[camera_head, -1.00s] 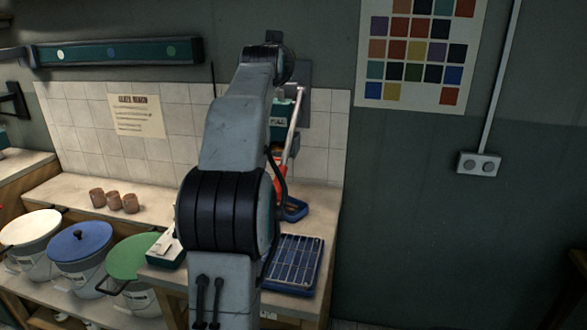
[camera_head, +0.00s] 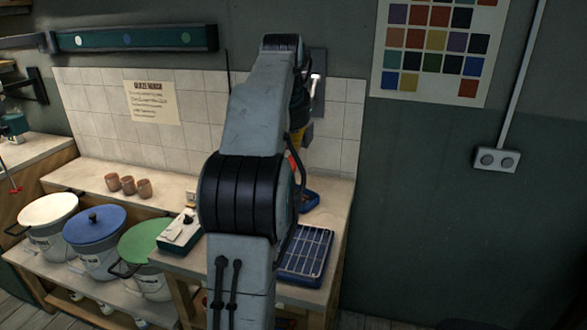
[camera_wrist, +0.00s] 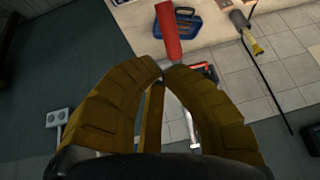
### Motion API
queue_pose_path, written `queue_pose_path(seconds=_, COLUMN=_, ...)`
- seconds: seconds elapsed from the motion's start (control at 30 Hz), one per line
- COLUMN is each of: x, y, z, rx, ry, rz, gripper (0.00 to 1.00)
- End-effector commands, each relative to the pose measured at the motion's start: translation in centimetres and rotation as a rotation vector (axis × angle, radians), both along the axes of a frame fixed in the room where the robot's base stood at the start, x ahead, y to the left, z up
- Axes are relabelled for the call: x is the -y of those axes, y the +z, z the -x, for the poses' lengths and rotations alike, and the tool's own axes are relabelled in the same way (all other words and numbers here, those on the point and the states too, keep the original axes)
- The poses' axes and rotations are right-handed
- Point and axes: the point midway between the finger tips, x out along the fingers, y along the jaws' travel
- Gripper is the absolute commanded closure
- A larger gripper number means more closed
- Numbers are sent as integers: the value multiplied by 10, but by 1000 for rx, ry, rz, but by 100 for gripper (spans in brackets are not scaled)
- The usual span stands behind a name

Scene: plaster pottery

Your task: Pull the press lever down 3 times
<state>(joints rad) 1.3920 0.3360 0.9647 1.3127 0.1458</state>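The press lever has a red grip (camera_wrist: 168,32) and a pale rod (camera_wrist: 190,122). In the wrist view the red grip shows just beyond my fingertips, and the rod shows between my curved fingers. My gripper (camera_wrist: 164,70) has yellow-brown fingers with their tips nearly together. The tips overlap the end of the red grip in the picture; I cannot tell whether they touch it. In the head view my arm hides most of the press. The top of the pale rod (camera_head: 316,86) and a little of the red grip (camera_head: 292,163) show beside my arm.
A blue gridded tray (camera_head: 305,255) lies on the counter at right. A blue caddy (camera_wrist: 182,22) stands near the press. Lidded buckets (camera_head: 95,226) and small clay cups (camera_head: 128,186) are at left. A socket (camera_head: 497,160) is on the right wall.

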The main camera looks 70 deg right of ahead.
Motion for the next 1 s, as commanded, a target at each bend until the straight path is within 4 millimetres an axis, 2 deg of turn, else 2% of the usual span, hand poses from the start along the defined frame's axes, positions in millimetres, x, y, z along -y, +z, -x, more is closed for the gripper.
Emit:
queue_pose_path(seconds=0.03, x=4, y=-9, z=-1, rx=-1, ry=-1, rz=-5, gripper=100)
queue_pose_path(seconds=0.47, x=40, y=-69, z=-7, rx=0, ry=-3, rz=-4, gripper=100)
queue_pose_path(seconds=0.7, x=55, y=-92, z=-12, rx=3, ry=-1, rz=-2, gripper=100)
queue_pose_path(seconds=1.0, x=62, y=-103, z=-15, rx=4, ry=-1, rz=1, gripper=100)
